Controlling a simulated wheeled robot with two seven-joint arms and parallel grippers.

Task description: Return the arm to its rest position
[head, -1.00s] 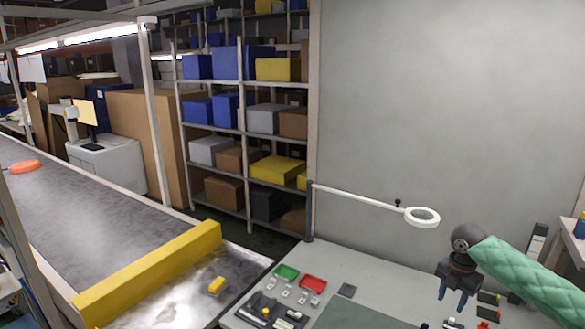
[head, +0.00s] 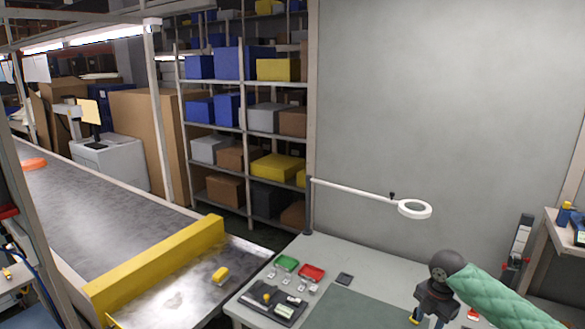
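My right arm, in a green quilted sleeve, comes in from the right edge in the head view. Its dark gripper (head: 427,319) points down over the right part of the grey workbench (head: 325,248), at the bottom edge of the picture. Its two fingers stand apart, with no object visible between them; the tips are partly cut off by the frame edge. My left gripper is not in view.
A ring lamp (head: 414,208) on a white arm reaches over the bench. A conveyor (head: 100,205) with a yellow bar (head: 160,262) runs left. Shelving stands behind.

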